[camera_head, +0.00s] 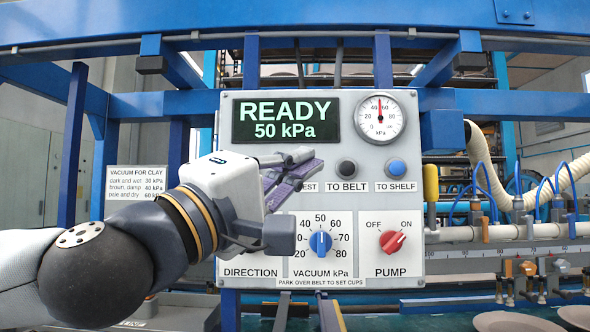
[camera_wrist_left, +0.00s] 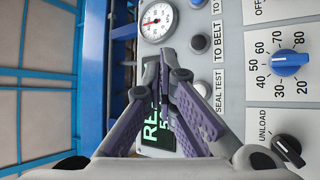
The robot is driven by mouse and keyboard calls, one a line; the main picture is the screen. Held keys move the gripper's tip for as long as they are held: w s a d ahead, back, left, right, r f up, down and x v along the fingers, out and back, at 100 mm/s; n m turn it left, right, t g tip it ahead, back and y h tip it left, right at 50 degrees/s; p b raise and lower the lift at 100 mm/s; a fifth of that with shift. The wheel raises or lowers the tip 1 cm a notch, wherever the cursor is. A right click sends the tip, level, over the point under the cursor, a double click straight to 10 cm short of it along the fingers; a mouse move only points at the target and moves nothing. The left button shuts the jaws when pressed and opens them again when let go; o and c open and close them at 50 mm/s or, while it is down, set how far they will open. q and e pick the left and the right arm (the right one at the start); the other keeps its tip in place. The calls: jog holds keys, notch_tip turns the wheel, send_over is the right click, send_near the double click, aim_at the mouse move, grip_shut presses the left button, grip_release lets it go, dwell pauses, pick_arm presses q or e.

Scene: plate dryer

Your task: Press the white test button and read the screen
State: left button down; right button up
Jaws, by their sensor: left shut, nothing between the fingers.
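The control panel (camera_head: 450,262) faces me. Its dark screen (camera_head: 286,119) reads READY 50 kPa in pale letters. My left gripper (camera_head: 306,163) is shut and empty in front of the panel, below the screen, covering most of the test label (camera_head: 308,187) and hiding the white button in the head view. In the left wrist view the white test button (camera_wrist_left: 201,86) shows next to the SEAL TEST label (camera_wrist_left: 220,90), beside the left gripper's fingers (camera_wrist_left: 165,80). I cannot tell whether they touch the panel. My right gripper is not in view.
A black button (camera_head: 347,168) and a blue button (camera_head: 396,168) sit right of the gripper. The gauge (camera_head: 380,118) needle points near 50. The vacuum knob (camera_head: 320,242) points to 50; the red pump knob (camera_head: 393,241) points toward ON. Blue beams (camera_head: 300,25) frame the panel.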

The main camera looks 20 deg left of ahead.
pick_arm(q)
jog(key=shift+w, duration=0.1)
jog(key=b, duration=0.2)
send_near(318, 151)
jog(key=shift+w+d+r, duration=0.15)
jog(key=shift+w+d, duration=0.65)
jog(key=shift+d, duration=0.25)
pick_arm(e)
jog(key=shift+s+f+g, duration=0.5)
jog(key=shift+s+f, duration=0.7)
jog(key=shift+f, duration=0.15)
pick_arm(q)
jog(key=shift+w, duration=0.1)
jog(key=shift+w+a, duration=0.1)
jog(key=shift+w, duration=0.2)
